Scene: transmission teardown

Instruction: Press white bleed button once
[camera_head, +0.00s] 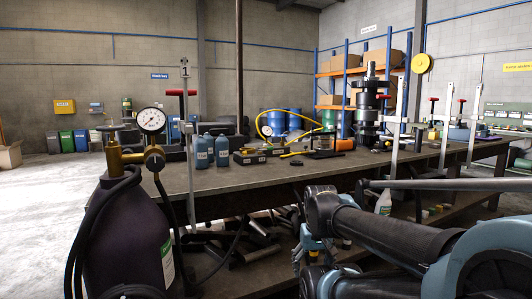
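I cannot make out a white bleed button in this view; it is hidden or too small to tell. A round white-faced pressure gauge (151,120) stands upright on brass fittings (154,158) at the left. The fittings sit on top of a dark cylinder (125,235) with black hoses around it. On the bench, small black blocks with white labels (249,157) lie near a yellow hose (320,123). My arm fills the lower right, well to the right of the gauge.
The long grey workbench (215,181) runs across the middle. Blue bottles (202,152), a tall black transmission assembly (369,110) and upright metal clamps (187,120) stand on it. Dark cylindrical parts (260,232) lie beneath it. Open floor (35,210) shows at the left.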

